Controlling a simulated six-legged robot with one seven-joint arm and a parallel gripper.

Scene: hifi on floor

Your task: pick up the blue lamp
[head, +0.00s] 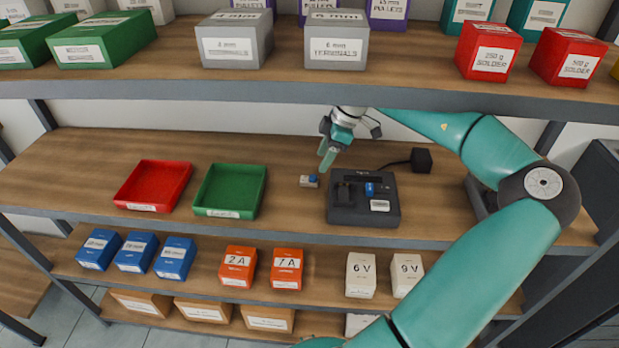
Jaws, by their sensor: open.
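A small piece with a blue top and a pale base (309,181) lies on the middle wooden shelf, left of a dark device (363,214). A small blue part (371,189) also shows on top of the device. Both are too small to tell for sure which one is the blue lamp. My gripper (327,158) is open and points down from under the upper shelf. In the picture it is just above and right of the small piece, apart from it. I see nothing between its fingers.
A red tray (153,205) and a green tray (230,212), both empty, stand to the left. A black block (421,160) is cabled to the device. The upper shelf (280,89) overhangs closely. Labelled boxes fill the shelves above and below. The middle shelf's left end is clear.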

